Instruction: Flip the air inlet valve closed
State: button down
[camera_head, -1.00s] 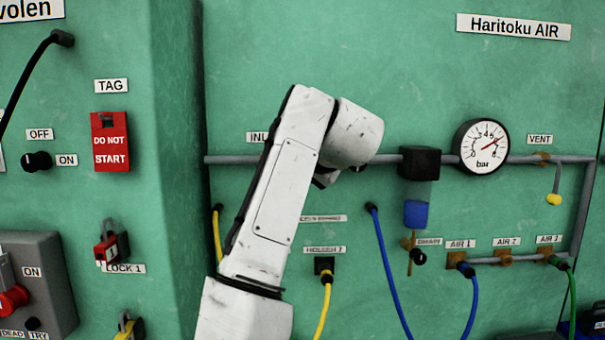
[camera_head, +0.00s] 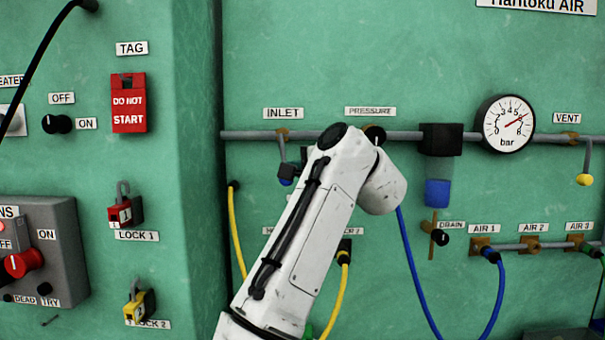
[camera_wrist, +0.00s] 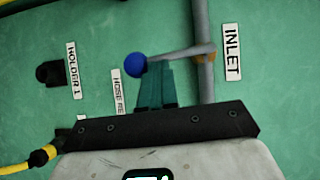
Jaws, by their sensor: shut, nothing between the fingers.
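The air inlet valve (camera_head: 283,134) sits on the grey pipe under the INLET label (camera_head: 283,113). Its grey lever hangs down, square to the pipe, and ends in a blue knob (camera_head: 286,182). In the wrist view the lever (camera_wrist: 185,54) runs from the pipe to the blue knob (camera_wrist: 135,65). My gripper (camera_wrist: 154,70) is shut and empty, its teal fingertips right beside the lever near the knob. I cannot tell if they touch. In the head view my gripper (camera_head: 288,170) partly hides the knob.
A pressure regulator (camera_head: 375,135) and a gauge (camera_head: 508,124), its needle raised, sit on the same pipe to the right. Yellow hoses (camera_head: 237,240) and a blue hose (camera_head: 412,270) hang below. The green cabinet (camera_head: 190,220) juts out at the left.

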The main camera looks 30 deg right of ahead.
jog(key=shift+w+a+f+m+t, duration=0.2)
jog(key=shift+a+m+t, duration=0.1)
jog(key=shift+m, duration=0.1)
jog(key=shift+b, duration=0.3)
